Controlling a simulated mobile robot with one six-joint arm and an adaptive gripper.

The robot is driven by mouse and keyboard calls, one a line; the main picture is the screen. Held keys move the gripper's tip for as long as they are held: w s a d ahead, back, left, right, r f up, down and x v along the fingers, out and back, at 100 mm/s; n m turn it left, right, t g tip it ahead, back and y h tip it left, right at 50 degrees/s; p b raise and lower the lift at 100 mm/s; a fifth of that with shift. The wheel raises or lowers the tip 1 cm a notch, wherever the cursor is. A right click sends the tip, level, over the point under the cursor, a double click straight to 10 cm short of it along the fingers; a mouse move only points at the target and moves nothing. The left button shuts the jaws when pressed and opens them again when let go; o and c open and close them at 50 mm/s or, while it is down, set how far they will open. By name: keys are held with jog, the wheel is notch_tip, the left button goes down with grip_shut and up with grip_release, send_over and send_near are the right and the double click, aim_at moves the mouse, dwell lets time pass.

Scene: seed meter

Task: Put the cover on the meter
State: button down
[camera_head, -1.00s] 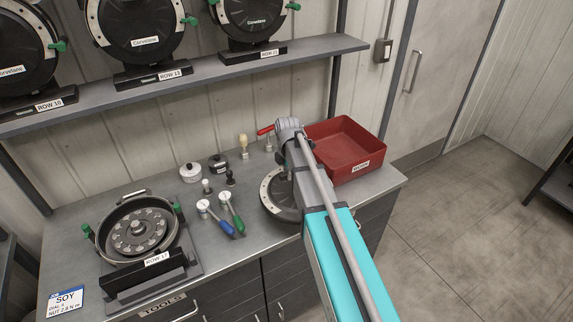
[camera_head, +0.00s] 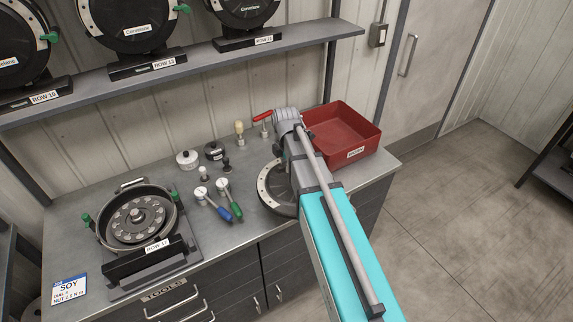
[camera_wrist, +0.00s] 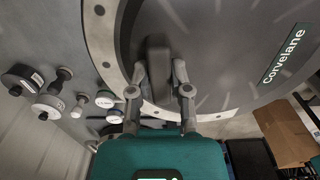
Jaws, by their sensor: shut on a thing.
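The open meter (camera_head: 103,238), marked ROW 17, stands on the left of the bench with its round seed disc (camera_head: 135,222) uncovered and green latches at its sides. The cover (camera_head: 268,192) is a black disc with a pale, dotted rim, on the right of the bench and partly hidden by my arm. My gripper (camera_wrist: 160,78) is shut on the cover's dark handle (camera_wrist: 157,55). In the head view my arm hides the fingers. I cannot tell whether the cover touches the bench.
A red bin (camera_head: 365,137) stands right behind my arm. Blue and green-handled tools (camera_head: 222,200) lie between meter and cover, with small knobs and jars (camera_head: 188,160) behind. A shelf (camera_head: 200,62) with several closed meters runs above. A SOY card (camera_head: 68,288) lies at front left.

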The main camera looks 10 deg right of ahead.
notch_tip(320, 180, down, 5)
jog(key=b, duration=0.4)
jog(key=shift+r+b, duration=0.1)
jog(key=shift+b, duration=0.3)
jog(key=shift+a+r, duration=0.1)
